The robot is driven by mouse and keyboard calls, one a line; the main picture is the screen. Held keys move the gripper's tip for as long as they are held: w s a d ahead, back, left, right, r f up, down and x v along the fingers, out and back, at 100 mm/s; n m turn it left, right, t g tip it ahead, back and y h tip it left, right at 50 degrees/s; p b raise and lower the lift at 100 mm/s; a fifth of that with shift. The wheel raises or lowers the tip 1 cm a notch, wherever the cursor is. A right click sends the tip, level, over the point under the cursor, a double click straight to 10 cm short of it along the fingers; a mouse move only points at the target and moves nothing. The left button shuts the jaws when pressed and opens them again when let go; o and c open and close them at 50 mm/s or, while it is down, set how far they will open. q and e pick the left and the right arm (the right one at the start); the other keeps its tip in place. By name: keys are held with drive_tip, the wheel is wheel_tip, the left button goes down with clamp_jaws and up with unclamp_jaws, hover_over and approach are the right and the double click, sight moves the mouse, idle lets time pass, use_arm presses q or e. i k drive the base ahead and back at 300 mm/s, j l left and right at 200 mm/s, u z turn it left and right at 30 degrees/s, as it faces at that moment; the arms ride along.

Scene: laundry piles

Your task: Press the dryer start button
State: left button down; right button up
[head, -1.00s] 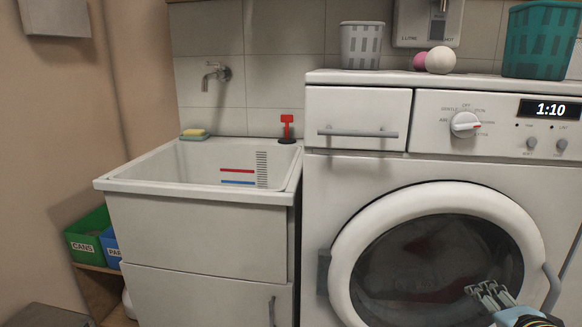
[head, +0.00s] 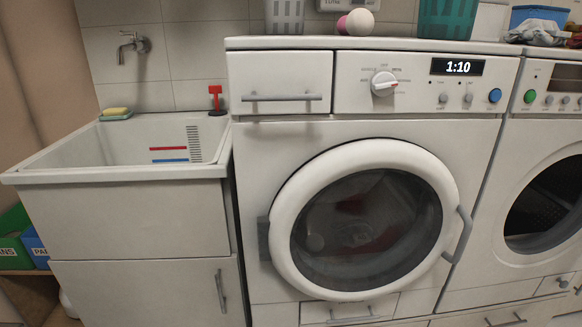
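A white front-loading machine (head: 481,197) stands in the middle, with a drawer at its upper left, a dial (head: 384,84), a display reading 1:10 (head: 457,67) and a round blue button (head: 495,96). Its round door (head: 285,205) is shut, and dark and red cloth shows behind the glass. A second white machine (head: 505,150), cut off by the right edge, has a round green button (head: 530,96) and a dark round opening or window. I read no label saying which one is the dryer. Neither of my grippers is in view.
A white sink cabinet (head: 140,223) with a tap stands at the left. On the machines are a grey basket (head: 285,15), a teal basket (head: 447,18), two balls, a blue box (head: 540,16) and some cloth. The machine fronts are unobstructed.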

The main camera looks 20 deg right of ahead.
sight(496, 96)
drive_tip(key=z, duration=1.25)
